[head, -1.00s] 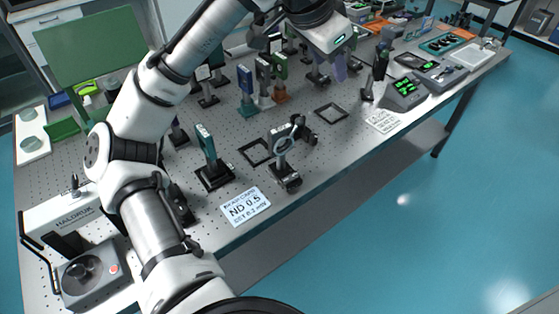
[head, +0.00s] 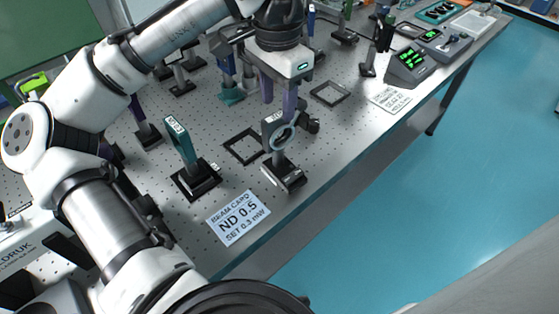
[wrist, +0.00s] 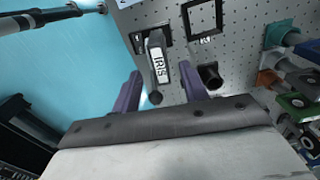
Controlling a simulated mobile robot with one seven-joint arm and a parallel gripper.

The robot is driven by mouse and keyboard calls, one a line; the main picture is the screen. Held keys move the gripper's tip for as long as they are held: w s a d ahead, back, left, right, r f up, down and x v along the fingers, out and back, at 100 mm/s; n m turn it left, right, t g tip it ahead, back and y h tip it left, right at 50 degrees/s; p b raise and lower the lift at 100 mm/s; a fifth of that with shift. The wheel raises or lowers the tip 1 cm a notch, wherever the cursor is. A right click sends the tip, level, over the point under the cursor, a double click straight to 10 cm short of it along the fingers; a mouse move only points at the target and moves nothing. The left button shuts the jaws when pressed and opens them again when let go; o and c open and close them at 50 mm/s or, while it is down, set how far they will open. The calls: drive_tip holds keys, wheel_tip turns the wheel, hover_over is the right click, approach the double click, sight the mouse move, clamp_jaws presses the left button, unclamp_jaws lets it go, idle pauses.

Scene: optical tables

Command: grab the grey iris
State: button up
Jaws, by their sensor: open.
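The grey iris (head: 283,138) is a ring mount on a post, upright on a black base near the front edge of the perforated table in the head view. In the wrist view the iris (wrist: 158,66) shows from above as a grey bar with an "IRIS" label. My gripper (head: 278,106) is directly above the iris in the head view, pointing down. In the wrist view my gripper (wrist: 161,88) has its two purple fingers apart, with the near end of the iris showing between them. Whether the fingers touch it cannot be told.
A teal plate on a mount (head: 181,145) stands left of the iris. Empty black square frames (head: 245,146) lie on the table behind it. An "ND 0.5" card (head: 238,218) lies in front. Meters with green displays (head: 409,64) stand at the right. Several optics stand behind.

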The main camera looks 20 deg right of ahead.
sight(278, 115)
drive_tip(key=shift+f+p, duration=0.5)
drive_tip(key=shift+f, duration=2.75)
clamp_jaws()
